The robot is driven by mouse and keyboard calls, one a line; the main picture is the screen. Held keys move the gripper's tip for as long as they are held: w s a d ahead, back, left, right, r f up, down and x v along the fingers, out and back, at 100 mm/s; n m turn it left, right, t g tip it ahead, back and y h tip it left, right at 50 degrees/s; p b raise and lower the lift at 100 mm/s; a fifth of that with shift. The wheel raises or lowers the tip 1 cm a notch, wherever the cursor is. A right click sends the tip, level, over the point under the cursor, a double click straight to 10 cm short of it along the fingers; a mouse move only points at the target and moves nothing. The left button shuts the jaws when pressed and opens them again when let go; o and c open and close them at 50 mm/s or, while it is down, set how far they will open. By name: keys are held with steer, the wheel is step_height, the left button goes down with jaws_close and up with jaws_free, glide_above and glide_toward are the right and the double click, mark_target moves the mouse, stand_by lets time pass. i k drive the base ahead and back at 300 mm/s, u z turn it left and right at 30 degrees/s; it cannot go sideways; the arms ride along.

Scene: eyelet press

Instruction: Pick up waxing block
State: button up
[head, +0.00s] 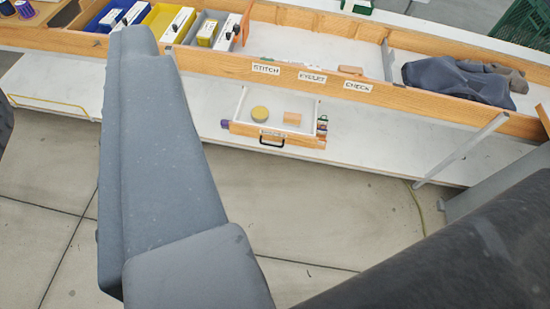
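An open drawer (240,129) with a dark handle sticks out from the bench front, below the labels. In it lie a round yellow disc (259,113) on the left and a small tan rectangular block (292,119) on the right, apart from each other. I cannot tell which of the two is the waxing block. Large grey and dark parts of my own arm fill the left and lower right, close to the camera. I cannot make out fingertips or whether my gripper is open or shut. Nothing is seen touching the disc or the block.
Labels read STITCH (266,69), EYELET (312,77) and CHECK (358,86) on the wooden bench edge. Dark cloth (455,82) lies in the right tray. Yellow (168,22) and blue bins stand at upper left. A metal post (462,148) stands at right. Floor before the drawer is clear.

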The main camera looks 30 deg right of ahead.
mark_target(290, 119)
steer(key=z, duration=0.1)
steer(key=k, duration=0.15)
steer(key=z, duration=0.5)
steer(key=i, duration=1)
steer(key=z, duration=0.25)
